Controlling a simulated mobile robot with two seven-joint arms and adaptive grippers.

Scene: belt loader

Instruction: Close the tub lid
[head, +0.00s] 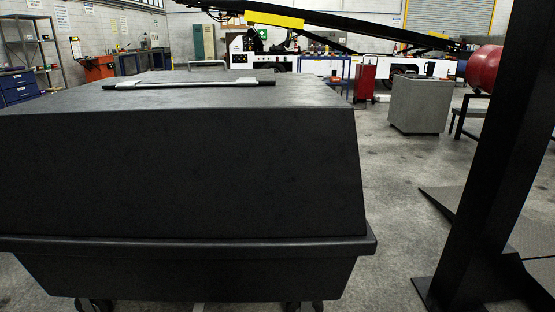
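A large black tub (180,275) on casters stands right in front of me and fills the left and middle of the head view. Its black lid (180,170) has sloping sides and covers the tub, resting along the rim with no gap visible at the front. A light bar-shaped handle (185,84) with dark ends lies across the lid's top. The far side of the lid is hidden. Neither of my grippers shows in this view.
A black post (500,160) with a floor plate stands close on the right, beside a dark ramp (450,200). A grey box (420,104) stands farther back. The belt loader (330,62) is at the back. Concrete floor between tub and post is clear.

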